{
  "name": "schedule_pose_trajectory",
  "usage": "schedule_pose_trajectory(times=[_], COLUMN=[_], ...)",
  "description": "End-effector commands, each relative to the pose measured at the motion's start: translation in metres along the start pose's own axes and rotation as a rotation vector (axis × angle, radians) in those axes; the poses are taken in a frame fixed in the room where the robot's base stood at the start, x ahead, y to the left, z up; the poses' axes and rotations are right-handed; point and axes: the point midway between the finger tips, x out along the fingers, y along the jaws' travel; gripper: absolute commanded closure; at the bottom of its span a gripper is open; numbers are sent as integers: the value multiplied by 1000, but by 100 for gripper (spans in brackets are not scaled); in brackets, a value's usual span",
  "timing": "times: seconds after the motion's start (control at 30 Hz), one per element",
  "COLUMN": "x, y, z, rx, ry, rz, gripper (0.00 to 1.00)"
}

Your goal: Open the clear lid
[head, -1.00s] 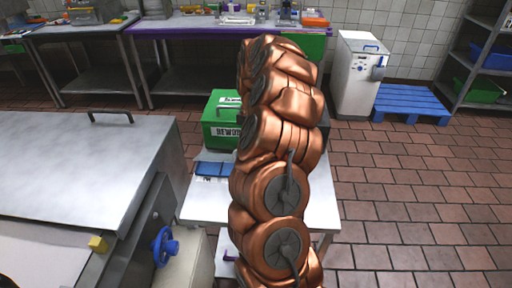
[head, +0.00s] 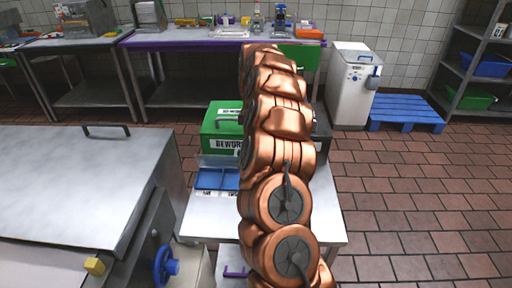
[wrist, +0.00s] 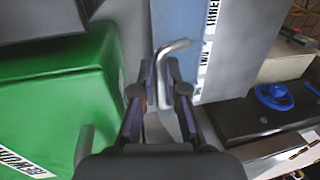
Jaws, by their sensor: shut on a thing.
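A blue compartment tray (head: 209,180) stands on a small white table beside a green lidded box, left of my arm. A pale see-through strip, which looks like the clear lid (head: 218,160), stands at the tray's back edge. In the wrist view the tray (wrist: 176,28) is pale blue, with a strip of labels along its side. My gripper (wrist: 164,92) is shut on a bent grey handle (wrist: 174,47), apparently the clear lid's. The lid's outline is hard to make out there. In the head view my arm hides the gripper.
The green box (head: 214,139) with a handle stands close by; it also fills the left of the wrist view (wrist: 50,105). A dark device with a blue knob (wrist: 274,97) is at right. A steel-lidded unit (head: 80,180) stands left of the white table (head: 205,220).

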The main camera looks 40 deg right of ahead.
Motion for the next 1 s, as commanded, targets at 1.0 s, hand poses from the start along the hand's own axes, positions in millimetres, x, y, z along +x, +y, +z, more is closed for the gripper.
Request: schedule_pose_trajectory(times=[1.0], x=[0], y=[1], z=[2], rx=[2], ry=[-4], rz=[-2], gripper=[63])
